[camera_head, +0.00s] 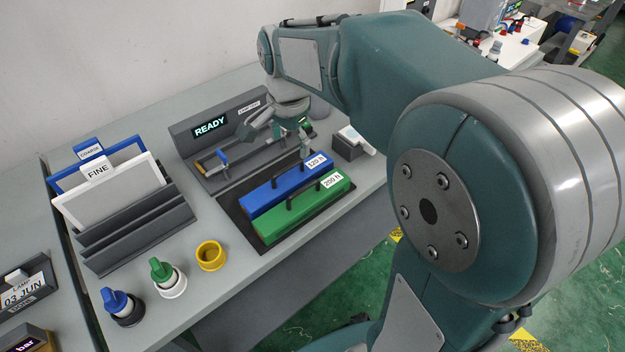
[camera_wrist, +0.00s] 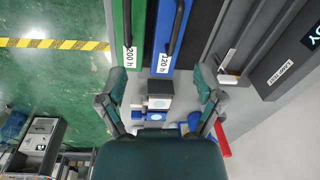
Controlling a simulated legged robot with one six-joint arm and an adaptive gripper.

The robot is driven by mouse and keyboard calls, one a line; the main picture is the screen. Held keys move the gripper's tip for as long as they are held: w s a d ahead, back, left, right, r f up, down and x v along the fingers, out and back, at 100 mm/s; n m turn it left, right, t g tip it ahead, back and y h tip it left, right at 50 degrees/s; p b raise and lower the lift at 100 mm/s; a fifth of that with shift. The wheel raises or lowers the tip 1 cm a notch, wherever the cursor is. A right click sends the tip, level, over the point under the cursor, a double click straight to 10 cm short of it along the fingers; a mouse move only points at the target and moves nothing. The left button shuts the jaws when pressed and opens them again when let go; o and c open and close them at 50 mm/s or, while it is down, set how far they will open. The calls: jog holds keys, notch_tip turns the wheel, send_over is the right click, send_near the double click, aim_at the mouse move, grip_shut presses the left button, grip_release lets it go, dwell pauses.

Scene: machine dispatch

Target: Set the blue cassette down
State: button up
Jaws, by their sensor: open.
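The blue cassette (camera_head: 268,194), labelled 120 h, lies on a dark mat (camera_head: 234,214) beside the green cassette (camera_head: 290,218), labelled 200 h. It has a black handle on top. My gripper (camera_head: 279,143) is open and empty, above and behind the blue cassette's labelled end, apart from the handle. In the wrist view the blue cassette (camera_wrist: 161,57) shows at the top, beyond my gripper (camera_wrist: 160,82), whose fingers are spread wide.
Behind stands a dark machine (camera_head: 184,145) with a READY display and an open slot. A small dark box (camera_head: 347,149) is at the right. Panel rack (camera_head: 135,232), green knob (camera_head: 166,275), blue knob (camera_head: 116,302) and yellow ring (camera_head: 211,256) stand at left and front.

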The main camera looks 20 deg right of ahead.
jog(key=s+r+n+t, duration=0.1)
jog(key=s+n+t, duration=0.3)
jog(key=s+n, duration=0.8)
jog(key=s, duration=0.5)
jog(key=shift+s+r+t, duration=0.35)
jog(key=shift+s+t, duration=0.05)
